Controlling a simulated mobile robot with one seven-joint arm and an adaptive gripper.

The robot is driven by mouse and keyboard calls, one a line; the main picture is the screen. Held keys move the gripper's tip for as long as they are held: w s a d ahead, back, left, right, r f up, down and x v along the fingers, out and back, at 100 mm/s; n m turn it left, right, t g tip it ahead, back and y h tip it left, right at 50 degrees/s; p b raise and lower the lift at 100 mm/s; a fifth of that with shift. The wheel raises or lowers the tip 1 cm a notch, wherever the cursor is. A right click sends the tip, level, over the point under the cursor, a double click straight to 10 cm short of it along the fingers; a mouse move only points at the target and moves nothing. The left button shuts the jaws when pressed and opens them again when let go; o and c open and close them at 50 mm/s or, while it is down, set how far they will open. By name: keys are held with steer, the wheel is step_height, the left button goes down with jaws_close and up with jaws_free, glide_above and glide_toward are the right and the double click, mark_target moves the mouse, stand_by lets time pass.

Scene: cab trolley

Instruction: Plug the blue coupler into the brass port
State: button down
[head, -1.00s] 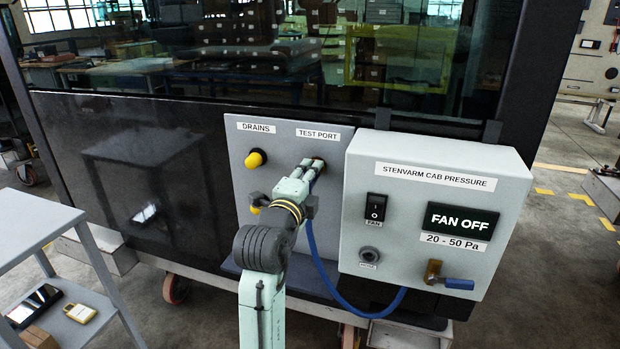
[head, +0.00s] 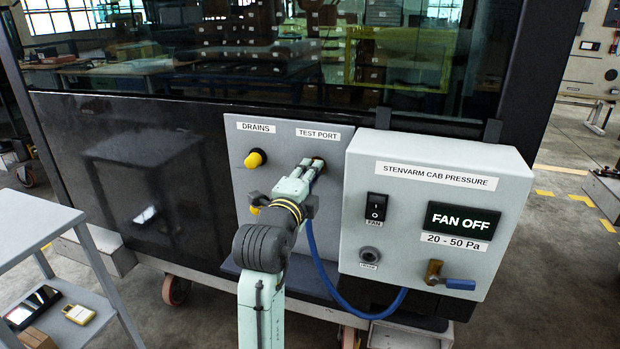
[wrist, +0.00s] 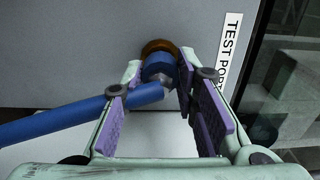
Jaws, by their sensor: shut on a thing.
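The blue coupler (wrist: 158,68) with its blue hose (wrist: 60,122) is between the fingers of my gripper (wrist: 168,88) in the wrist view. My gripper is shut on it. The brass port (wrist: 160,46) shows as a brass ring right behind the coupler, which is lined up with it and looks to be against it. I cannot tell how deep the coupler sits. In the head view my gripper (head: 303,176) is at the port under the TEST PORT label, and the hose (head: 325,275) hangs below in a curve to the box. My gripper hides most of the coupler there.
The grey pressure box (head: 433,220) stands close to the right, with a FAN OFF display (head: 462,221), a fan switch (head: 376,207) and a blue-handled valve (head: 455,284). Yellow drain caps (head: 255,159) are at left. A grey trolley (head: 35,230) stands far left.

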steer(key=shift+w+d, duration=0.15)
steer(key=shift+w, duration=0.3)
stand_by(0.3)
steer(key=c, duration=1.2)
jaws_free()
steer(key=v, duration=1.2)
steer(key=shift+o, duration=0.4)
steer(key=o, duration=1.1)
